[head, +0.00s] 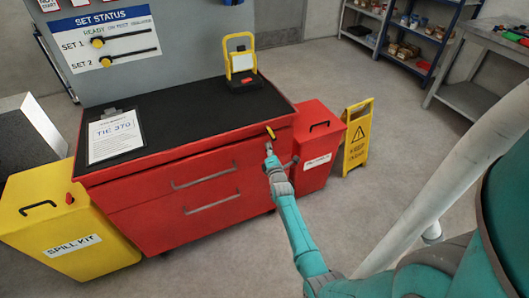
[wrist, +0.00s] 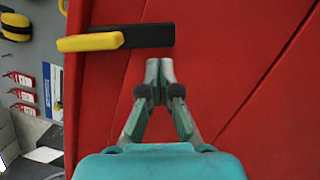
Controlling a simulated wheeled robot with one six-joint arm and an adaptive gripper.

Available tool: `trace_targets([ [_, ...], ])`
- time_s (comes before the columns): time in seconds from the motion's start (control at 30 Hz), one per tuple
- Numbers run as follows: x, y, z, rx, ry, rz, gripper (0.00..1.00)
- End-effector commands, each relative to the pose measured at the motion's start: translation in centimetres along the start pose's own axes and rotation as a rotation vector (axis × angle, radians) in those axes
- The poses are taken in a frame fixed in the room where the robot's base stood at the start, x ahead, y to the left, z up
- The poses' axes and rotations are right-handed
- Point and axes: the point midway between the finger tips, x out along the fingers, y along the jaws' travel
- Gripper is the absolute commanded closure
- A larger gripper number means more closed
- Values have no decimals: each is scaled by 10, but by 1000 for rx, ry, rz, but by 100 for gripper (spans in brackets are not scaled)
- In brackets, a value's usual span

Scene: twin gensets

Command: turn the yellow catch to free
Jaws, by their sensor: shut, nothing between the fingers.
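The yellow catch (wrist: 90,42) shows in the wrist view at upper left as a yellow lever reaching left from a black base plate (wrist: 148,36) on the red cabinet face. In the head view the catch (head: 270,132) is a small yellow piece at the top right corner of the red drawer cabinet (head: 190,185). My gripper (wrist: 159,66) is shut and empty, its fingertips just below the black plate in the wrist view and apart from the yellow lever. In the head view my gripper (head: 269,150) is close by the catch, at the cabinet's front right.
A yellow spill kit bin (head: 75,215) stands left of the cabinet and a red bin (head: 318,145) right of it. A yellow floor sign (head: 357,137) stands further right. A clipboard (head: 116,137) and a yellow work lamp (head: 240,62) are on the top. The floor in front is clear.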

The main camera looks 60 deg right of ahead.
Motion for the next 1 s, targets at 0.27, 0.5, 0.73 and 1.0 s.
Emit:
trace_targets([
  [0.27,2,0,7,-1,-1,-1,100],
  [0.5,2,0,7,-1,0,-1,100],
  [0.73,2,0,7,-28,-1,7,100],
  [1.0,2,-1,7,-72,0,17,100],
])
